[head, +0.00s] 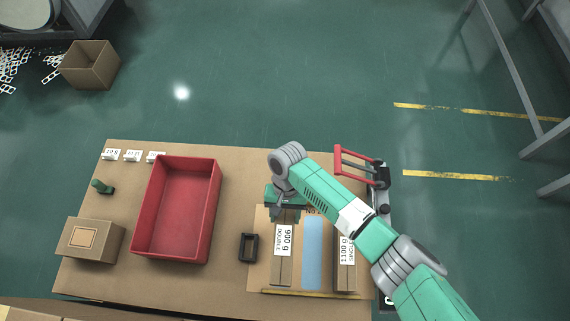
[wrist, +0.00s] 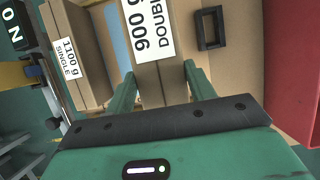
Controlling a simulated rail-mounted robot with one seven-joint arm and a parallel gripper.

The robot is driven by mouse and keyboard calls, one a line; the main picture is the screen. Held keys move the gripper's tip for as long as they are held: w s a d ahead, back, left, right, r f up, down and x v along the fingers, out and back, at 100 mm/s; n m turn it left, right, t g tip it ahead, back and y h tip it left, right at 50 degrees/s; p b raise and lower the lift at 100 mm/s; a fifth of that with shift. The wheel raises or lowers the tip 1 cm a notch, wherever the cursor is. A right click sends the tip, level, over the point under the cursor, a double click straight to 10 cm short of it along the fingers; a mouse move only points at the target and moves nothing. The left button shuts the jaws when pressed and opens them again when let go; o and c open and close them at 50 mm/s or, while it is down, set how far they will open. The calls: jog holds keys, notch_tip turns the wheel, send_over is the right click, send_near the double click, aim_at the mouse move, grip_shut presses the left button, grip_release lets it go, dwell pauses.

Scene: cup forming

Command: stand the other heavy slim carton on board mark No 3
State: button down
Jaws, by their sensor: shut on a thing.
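The slim brown carton labelled "900 g DOUBLE" (head: 282,262) lies or stands lengthwise on the pale board (head: 262,225); its label also shows in the wrist view (wrist: 150,25). My gripper (head: 285,207) is at its far end, and in the wrist view the fingers (wrist: 160,72) are shut on its two sides. A second slim carton, labelled "1100 g SINGLE" (head: 346,270), is on the right of the board, partly behind my arm; it shows at upper left in the wrist view (wrist: 68,60). A blue strip (head: 312,255) lies between the cartons. A "No" mark shows partly near my gripper; its number is hidden.
A small black frame (head: 249,247) lies left of the held carton. A large red crate (head: 215,190) stands further left, then a cardboard box (head: 90,240) and a small green object (head: 102,187). A red-handled device (head: 360,165) is at the right edge. A yellow strip (head: 310,294) edges the front.

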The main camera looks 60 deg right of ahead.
jog(key=shift+f+b, duration=2.85)
jog(key=shift+f, duration=2.05)
jog(key=shift+c, duration=2.3)
grip_release()
jog(key=p+v, duration=0.3)
jog(key=v, duration=0.4)
jog(key=shift+w+d+r, duration=0.15)
jog(key=shift+r, duration=0.2)
